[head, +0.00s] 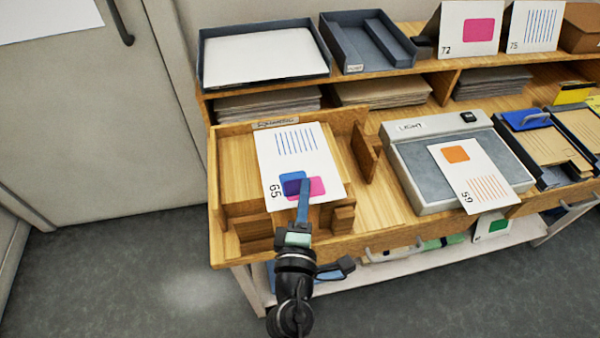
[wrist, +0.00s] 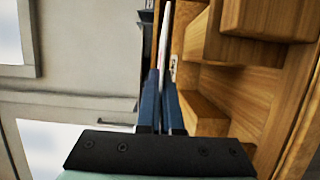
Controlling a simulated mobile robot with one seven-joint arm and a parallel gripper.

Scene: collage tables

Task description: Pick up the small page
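A white page marked 65 (head: 296,150), with blue lines and blue and pink patches, is over the wooden jig at the left end of the desk. My gripper (head: 303,188) is at its lower edge, blue fingers close together. In the wrist view the page (wrist: 165,38) is a thin white sheet seen edge-on, between the fingers (wrist: 162,75) of my gripper. It stands clear of the wood beside it there. A second page marked 59 (head: 466,178), with an orange patch and orange lines, lies tilted on the light box. Which one is the small page is not marked.
The wooden jig (head: 232,172) has raised walls and blocks. The light box (head: 412,180) stands to its right. Cards 72 (head: 456,22) and 75 (head: 533,28) stand on the upper shelf, beside dark trays (head: 352,42). Open floor (head: 130,270) lies at the left front.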

